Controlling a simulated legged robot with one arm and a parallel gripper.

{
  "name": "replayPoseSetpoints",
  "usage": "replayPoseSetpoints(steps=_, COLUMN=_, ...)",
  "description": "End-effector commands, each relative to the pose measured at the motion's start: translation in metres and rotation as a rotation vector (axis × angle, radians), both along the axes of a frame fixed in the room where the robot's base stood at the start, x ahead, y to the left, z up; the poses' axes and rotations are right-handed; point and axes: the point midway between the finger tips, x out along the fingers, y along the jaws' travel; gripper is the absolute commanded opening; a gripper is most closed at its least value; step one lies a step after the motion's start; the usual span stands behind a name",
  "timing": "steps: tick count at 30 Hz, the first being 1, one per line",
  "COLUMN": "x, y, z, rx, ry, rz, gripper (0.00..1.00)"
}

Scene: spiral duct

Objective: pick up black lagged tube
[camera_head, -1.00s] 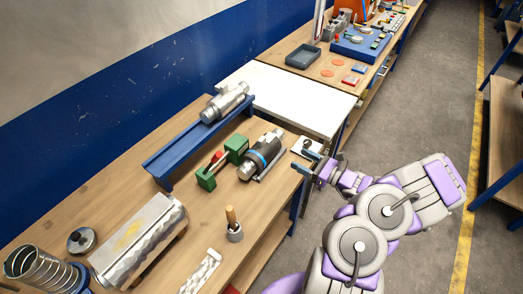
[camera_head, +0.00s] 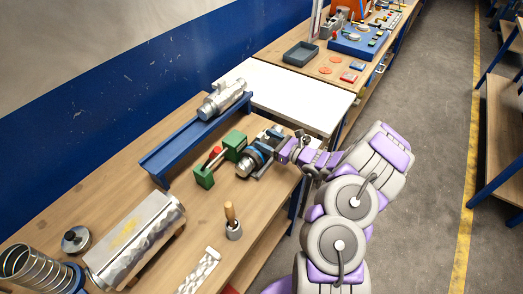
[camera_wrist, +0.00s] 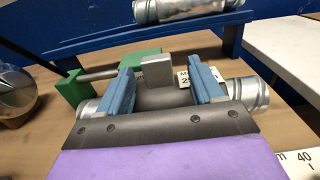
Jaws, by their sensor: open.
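The black lagged tube (camera_head: 246,167) lies near the table's right edge, its silver end toward the lower left. My gripper (camera_head: 267,138) is open over it and hides much of its dark body in the head view. In the wrist view, my two blue fingers (camera_wrist: 163,86) are spread apart over the dark tube body (camera_wrist: 165,98). Silver ends of the tube (camera_wrist: 253,93) show out to the left and right. I cannot tell whether the fingers touch the tube.
A green clamp (camera_head: 204,177) stands just left of the tube. Behind it, a blue rail (camera_head: 180,147) carries a silver cylinder (camera_head: 222,101). A brush in a cup (camera_head: 233,229) stands in front. A white tabletop (camera_head: 290,103) lies behind, clear.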

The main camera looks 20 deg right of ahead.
Motion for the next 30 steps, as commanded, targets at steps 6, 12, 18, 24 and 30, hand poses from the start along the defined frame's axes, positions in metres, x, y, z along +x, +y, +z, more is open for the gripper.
replayPoseSetpoints(steps=6, x=0.02, y=0.014, z=-0.001, rx=-0.001, ry=-0.001, rz=0.001, gripper=0.66)
replayPoseSetpoints(steps=12, x=0.022, y=0.013, z=-0.001, rx=0.001, ry=0.0, rz=0.0, gripper=0.66)
replayPoseSetpoints(steps=18, x=0.022, y=0.013, z=-0.001, rx=0.001, ry=0.0, rz=0.0, gripper=0.54)
replayPoseSetpoints(steps=24, x=0.022, y=0.014, z=-0.001, rx=0.001, ry=0.0, rz=0.0, gripper=0.34)
replayPoseSetpoints(steps=30, x=0.022, y=0.015, z=0.0, rx=0.001, ry=0.0, rz=0.0, gripper=0.15)
